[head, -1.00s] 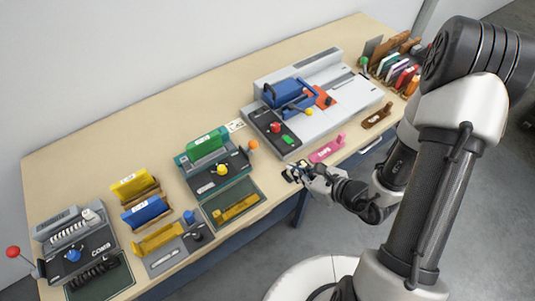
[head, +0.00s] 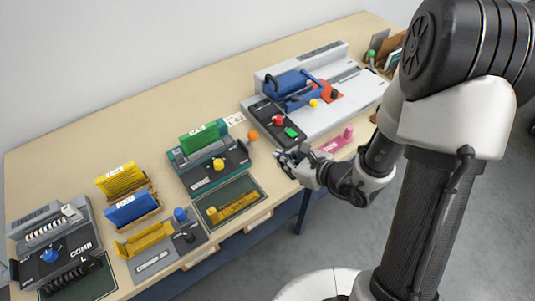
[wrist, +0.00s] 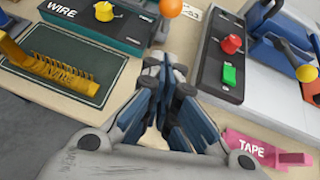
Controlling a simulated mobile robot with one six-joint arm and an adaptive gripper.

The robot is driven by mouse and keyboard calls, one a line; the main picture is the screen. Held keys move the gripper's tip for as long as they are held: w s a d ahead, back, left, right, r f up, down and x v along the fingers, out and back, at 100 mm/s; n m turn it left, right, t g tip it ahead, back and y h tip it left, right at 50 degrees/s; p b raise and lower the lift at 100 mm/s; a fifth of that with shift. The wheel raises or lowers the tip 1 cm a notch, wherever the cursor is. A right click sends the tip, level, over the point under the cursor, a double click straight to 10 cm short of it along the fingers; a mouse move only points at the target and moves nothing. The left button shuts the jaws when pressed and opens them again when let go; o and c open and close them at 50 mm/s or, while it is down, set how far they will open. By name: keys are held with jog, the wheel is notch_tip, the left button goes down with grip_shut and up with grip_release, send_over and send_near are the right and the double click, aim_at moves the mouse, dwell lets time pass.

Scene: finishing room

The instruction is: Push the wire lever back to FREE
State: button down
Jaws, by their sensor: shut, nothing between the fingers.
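The WIRE machine (head: 207,170) is a teal and dark unit with a green block on top and a yellow knob in front. In the wrist view its front (wrist: 88,25) shows at the upper left. An orange ball knob (head: 253,135) stands at its right end; it also shows at the wrist view's top edge (wrist: 171,8). I cannot read a FREE mark. My gripper (head: 287,157) is shut and empty, at the table's front edge, right of the orange knob and apart from it. Its fingers (wrist: 167,78) point towards the gap between the machines.
A grey machine (head: 330,115) with red and green buttons stands to the right. A pink TAPE holder (head: 333,141) lies close to my gripper. A dark mat (head: 240,189) with a yellow WIRE comb lies before the WIRE machine. The COMB machine (head: 50,245) is far left.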

jog(key=w+a, duration=0.4)
jog(key=shift+w+a+f+b, duration=0.2)
jog(key=shift+w+a+b, duration=0.05)
jog(key=shift+w+b, duration=0.15)
jog(key=shift+r+p, duration=0.1)
jog(key=shift+p, duration=0.2)
jog(key=shift+w+a+r+g+p, duration=0.1)
jog(key=shift+a+r+g+p, duration=0.15)
jog(key=shift+p, duration=0.35)
